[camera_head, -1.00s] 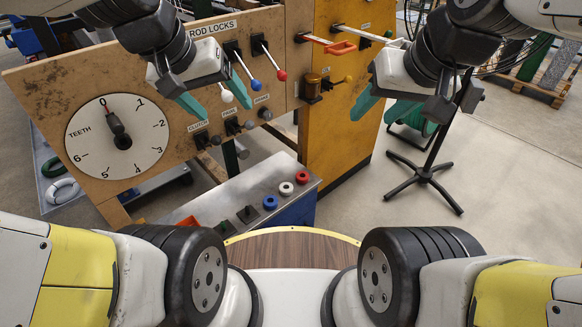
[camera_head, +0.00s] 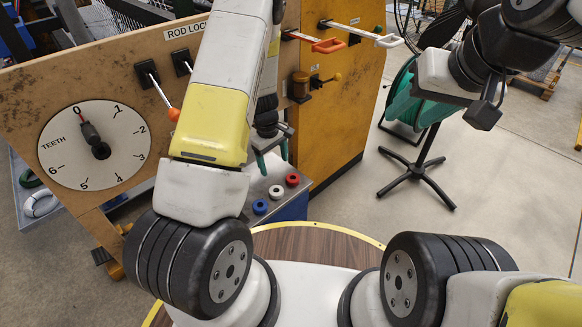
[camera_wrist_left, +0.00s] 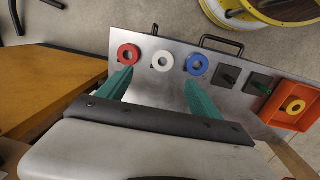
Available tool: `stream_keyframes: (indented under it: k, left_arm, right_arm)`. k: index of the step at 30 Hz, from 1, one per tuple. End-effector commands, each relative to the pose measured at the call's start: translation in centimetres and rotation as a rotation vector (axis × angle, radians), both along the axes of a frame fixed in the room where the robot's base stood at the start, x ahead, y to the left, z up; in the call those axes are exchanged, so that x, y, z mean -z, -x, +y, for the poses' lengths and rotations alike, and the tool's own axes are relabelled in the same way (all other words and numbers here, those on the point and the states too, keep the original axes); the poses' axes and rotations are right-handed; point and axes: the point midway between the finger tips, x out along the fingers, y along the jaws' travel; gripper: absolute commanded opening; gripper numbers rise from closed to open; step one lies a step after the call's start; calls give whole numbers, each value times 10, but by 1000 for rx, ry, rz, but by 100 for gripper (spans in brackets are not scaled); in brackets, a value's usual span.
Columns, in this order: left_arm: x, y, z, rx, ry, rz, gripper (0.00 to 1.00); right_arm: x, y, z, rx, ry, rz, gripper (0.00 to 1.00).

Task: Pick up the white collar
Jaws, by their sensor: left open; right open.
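The white collar (camera_wrist_left: 155,62) is a small ring on the grey metal tray top, between the red collar (camera_wrist_left: 121,55) and the blue collar (camera_wrist_left: 189,66) in the left wrist view. The white collar also shows in the head view (camera_head: 276,195), just below my left gripper (camera_head: 272,157). In the left wrist view my left gripper (camera_wrist_left: 160,80) is open and empty, its teal fingers pointing toward the row, with the white collar between and beyond the tips. My right gripper (camera_head: 425,107) is open, away at the right; its fingers blend with the green reel behind.
The grey tray top (camera_wrist_left: 150,93) also has dark square pads (camera_wrist_left: 228,76) and an orange tray (camera_wrist_left: 274,112) with a yellow collar (camera_wrist_left: 293,100). The wooden panel with the TEETH dial (camera_head: 60,150) and the yellow cabinet (camera_head: 340,120) stand behind. A black stand (camera_head: 415,175) is at the right.

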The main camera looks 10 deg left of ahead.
Motion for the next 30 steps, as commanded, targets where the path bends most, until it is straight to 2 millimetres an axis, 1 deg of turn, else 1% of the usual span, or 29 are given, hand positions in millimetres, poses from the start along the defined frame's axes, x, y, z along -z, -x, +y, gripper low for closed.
stream_keyframes:
  k: [1,3,6,11,17,24,27,30]
  left_arm:
    - [21,2,5,-16,-23,21,75]
    - [41,3,10,-41,-47,33,75]
    - [58,4,15,-60,-69,44,75]
    - [75,5,18,-71,-79,50,75]
    - [97,5,16,-69,-78,50,75]
    - [132,5,13,-68,-78,50,75]
    - [140,4,13,-69,-78,48,75]
    - [143,4,13,-69,-77,47,75]
  right_arm:
    - [0,0,0,0,0,0,48]
    - [0,0,0,0,0,0,48]
    - [0,0,0,0,0,0,48]
    - [0,0,0,0,0,0,48]
    - [0,0,0,0,0,0,48]
    - [0,0,0,0,0,0,48]
    - [0,0,0,0,0,0,48]
    - [0,0,0,0,0,0,48]
